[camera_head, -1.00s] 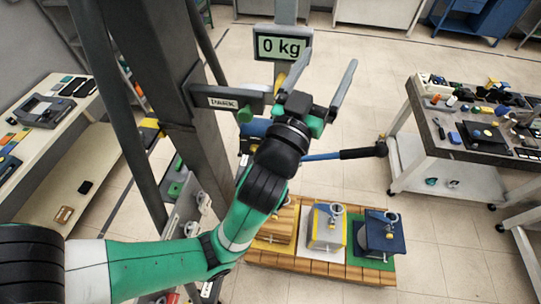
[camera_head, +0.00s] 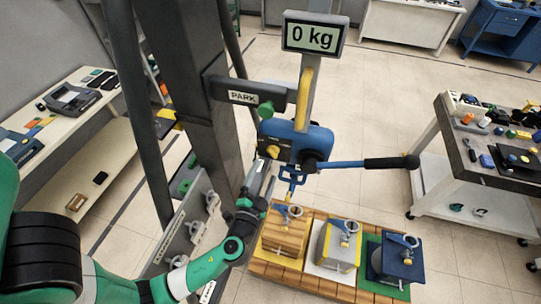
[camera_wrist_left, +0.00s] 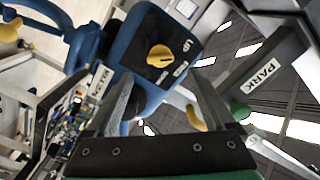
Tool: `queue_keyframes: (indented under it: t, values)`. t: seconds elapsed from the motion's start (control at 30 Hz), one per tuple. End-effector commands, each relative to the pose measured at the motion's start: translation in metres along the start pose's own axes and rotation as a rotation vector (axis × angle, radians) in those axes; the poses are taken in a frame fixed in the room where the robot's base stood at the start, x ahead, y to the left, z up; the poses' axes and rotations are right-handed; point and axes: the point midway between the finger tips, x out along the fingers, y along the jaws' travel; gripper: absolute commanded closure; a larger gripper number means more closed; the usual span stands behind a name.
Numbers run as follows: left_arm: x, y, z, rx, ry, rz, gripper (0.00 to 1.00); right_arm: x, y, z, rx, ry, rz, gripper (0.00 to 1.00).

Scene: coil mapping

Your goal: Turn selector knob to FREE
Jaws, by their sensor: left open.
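The yellow selector knob (camera_head: 272,151) is on the side of the blue hoist body (camera_head: 312,141). In the left wrist view the knob (camera_wrist_left: 160,56) sits on a dark plate with small labels; one reads UP, the others are too small to read surely. Its grip lies roughly level in that view, and I cannot tell which label it points to. My left gripper (camera_head: 264,179) is open and empty, just below the knob and apart from it. In the left wrist view the knob shows beyond and between the open fingers (camera_wrist_left: 166,88). My right gripper is not in view.
A PARK arm (camera_head: 243,96) with a green knob (camera_head: 265,109) is beside the hoist. A lever with a black grip (camera_head: 385,162) sticks out right. A blue hook (camera_head: 291,180) hangs above several ringed weights on a wooden pallet (camera_head: 330,287). A 0 kg display (camera_head: 313,36) is above.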

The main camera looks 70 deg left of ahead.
Motion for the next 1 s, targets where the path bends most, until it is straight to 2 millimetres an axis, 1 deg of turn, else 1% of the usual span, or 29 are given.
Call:
queue_keyframes:
  t: [0.03, 0.1, 0.2, 0.3, 0.43, 0.67, 0.7, 0.77, 0.9, 0.97, 1.0]
  values:
    - [0.013, -0.004, -0.001, -0.002, -0.005, -0.005, 0.12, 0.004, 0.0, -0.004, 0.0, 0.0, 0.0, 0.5]
    - [0.03, -0.003, -0.001, -0.002, -0.003, -0.004, 0.12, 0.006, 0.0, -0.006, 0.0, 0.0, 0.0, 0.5]
    - [0.05, -0.003, -0.001, -0.002, -0.003, -0.003, 0.12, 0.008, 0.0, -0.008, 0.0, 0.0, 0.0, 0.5]
    - [0.065, -0.001, -0.001, -0.001, -0.001, -0.002, 0.12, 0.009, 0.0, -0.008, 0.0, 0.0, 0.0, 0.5]
    - [0.075, -0.001, -0.001, -0.001, 0.001, 0.0, 0.12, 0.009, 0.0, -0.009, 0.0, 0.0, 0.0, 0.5]
    - [0.077, 0.0, 0.0, -0.001, 0.001, 0.001, 0.12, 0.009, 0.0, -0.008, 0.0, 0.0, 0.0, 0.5]
    - [0.077, 0.0, 0.0, -0.001, 0.001, 0.001, 0.14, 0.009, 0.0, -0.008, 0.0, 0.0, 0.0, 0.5]
    - [0.077, 0.0, 0.0, -0.001, 0.001, 0.001, 0.25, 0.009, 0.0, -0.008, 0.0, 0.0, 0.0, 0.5]
    - [0.077, 0.0, -0.001, -0.001, 0.001, 0.001, 0.5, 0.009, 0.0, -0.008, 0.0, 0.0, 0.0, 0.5]
    - [0.077, 0.0, -0.001, -0.001, 0.001, 0.001, 0.61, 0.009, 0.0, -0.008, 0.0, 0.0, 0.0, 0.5]
    - [0.076, 0.0, -0.001, -0.001, 0.001, 0.001, 0.68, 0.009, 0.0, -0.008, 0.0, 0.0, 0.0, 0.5]
